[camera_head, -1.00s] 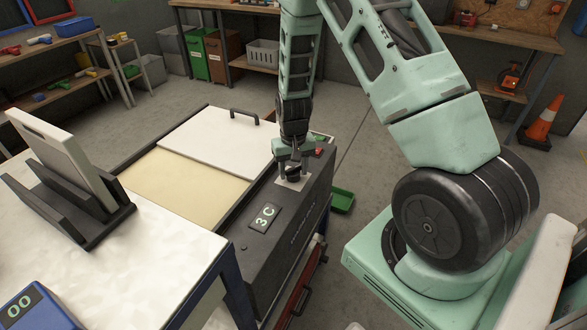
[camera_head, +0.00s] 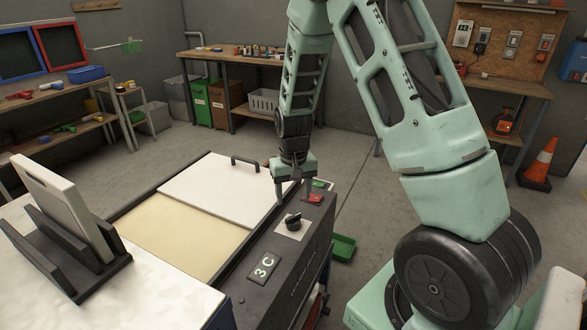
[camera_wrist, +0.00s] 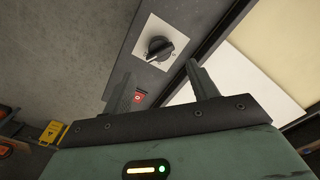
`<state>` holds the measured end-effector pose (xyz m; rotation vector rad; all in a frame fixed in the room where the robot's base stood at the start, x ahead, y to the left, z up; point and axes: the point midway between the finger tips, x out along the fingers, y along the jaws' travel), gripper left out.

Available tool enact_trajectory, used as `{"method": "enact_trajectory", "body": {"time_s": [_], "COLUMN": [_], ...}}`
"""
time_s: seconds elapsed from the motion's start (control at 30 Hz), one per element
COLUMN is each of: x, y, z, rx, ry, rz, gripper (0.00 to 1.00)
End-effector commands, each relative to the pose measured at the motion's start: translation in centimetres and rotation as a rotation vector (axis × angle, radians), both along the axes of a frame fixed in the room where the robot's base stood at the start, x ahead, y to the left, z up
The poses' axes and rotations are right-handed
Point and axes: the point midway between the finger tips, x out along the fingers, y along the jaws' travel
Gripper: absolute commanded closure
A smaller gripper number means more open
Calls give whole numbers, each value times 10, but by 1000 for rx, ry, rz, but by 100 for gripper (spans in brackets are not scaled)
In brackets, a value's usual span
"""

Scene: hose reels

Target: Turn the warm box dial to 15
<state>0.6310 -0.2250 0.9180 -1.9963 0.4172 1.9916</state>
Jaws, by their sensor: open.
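The warm box (camera_head: 315,240) has a dark control panel with a black dial (camera_head: 293,221) on a pale plate. The dial also shows in the wrist view (camera_wrist: 159,47), its pointer slanting across the marked plate. A small display (camera_head: 264,266) in front of the dial appears to read 3C. My gripper (camera_head: 294,196) is open and empty, above and behind the dial toward the box's far end. In the wrist view its two fingers (camera_wrist: 160,80) are spread, with the dial beyond the tips and clear of them.
A red switch (camera_head: 313,198) and a green one (camera_head: 319,184) sit behind the dial, near my gripper. The white lid (camera_head: 215,190) with a handle lies left of the panel. A stand with a pale board (camera_head: 65,205) is at left. A green tray (camera_head: 343,246) lies on the floor.

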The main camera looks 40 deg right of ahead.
Motion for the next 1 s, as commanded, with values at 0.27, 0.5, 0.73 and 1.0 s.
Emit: {"method": "enact_trajectory", "body": {"time_s": [0.27,0.5,0.73,1.0], "x": [0,0,0,0], "y": [0,0,0,0], "z": [61,85,88,88], "rx": [-1,0,0,0], "ry": [-4,-1,0,0], "rz": [1,-1,-1,0], "gripper": [41,41,41,41]}}
